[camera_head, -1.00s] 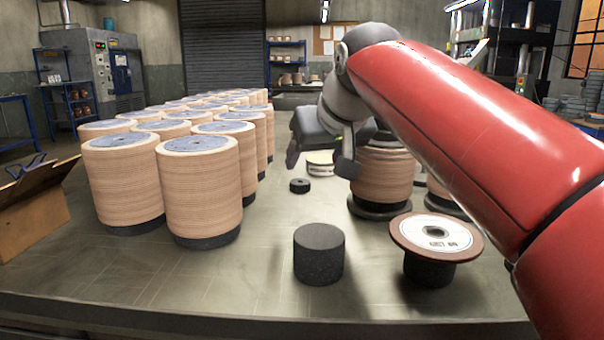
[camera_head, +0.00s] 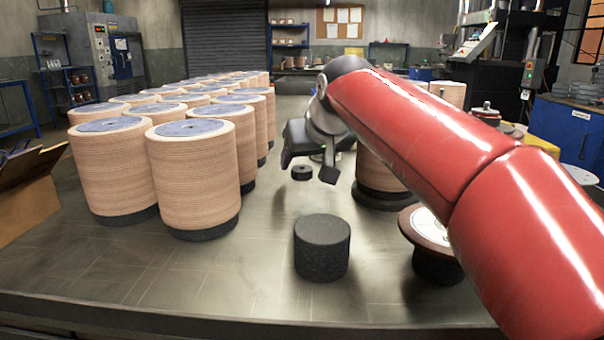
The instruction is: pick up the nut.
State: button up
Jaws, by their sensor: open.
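A small black round piece with a hole (camera_head: 301,173) lies on the table in the middle; it may be the nut, but it is too small to be sure. My gripper (camera_head: 308,167) is open, its two dark fingers pointing down. In the picture the fingers stand on either side of the black piece, with the right finger reaching lower. I cannot tell how far above or in front of the piece they are. Nothing shows held between them.
Tall disc stacks (camera_head: 196,175) fill the left. A dark cylinder (camera_head: 322,247) stands in front, with a brown disc (camera_head: 425,228) on a black base to its right, partly behind my arm. Another stack (camera_head: 378,172) stands right of the gripper. The front middle table (camera_head: 250,270) is clear.

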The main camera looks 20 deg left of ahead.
aim_at(304, 170)
jog(key=x, duration=0.3)
jog(key=shift+w+a+f, duration=0.1)
jog(key=shift+w+f, duration=0.05)
jog(key=shift+f, duration=0.1)
jog(key=c, duration=1.1)
jog(key=shift+r, duration=0.1)
